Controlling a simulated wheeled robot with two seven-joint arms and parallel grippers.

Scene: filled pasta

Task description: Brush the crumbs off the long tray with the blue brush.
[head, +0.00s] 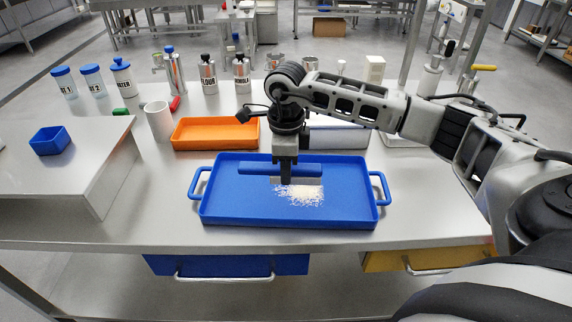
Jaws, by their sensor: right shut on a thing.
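The long blue tray (225,205) with two side handles lies on the metal table in the head view. A patch of pale crumbs (304,197) lies on its floor, right of the middle. My right gripper (285,172) points down over the tray, shut on the blue brush (257,169). The brush lies crosswise over the tray's middle, with its lower edge at the crumbs' far side. I cannot tell whether the brush touches the tray floor. My left gripper is not in view.
An orange tray (190,133) and a white cup (158,120) stand behind the blue tray. Bottles, including a steel one (208,76), line the back. A raised metal shelf with a small blue box (50,140) is at left. The table front is clear.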

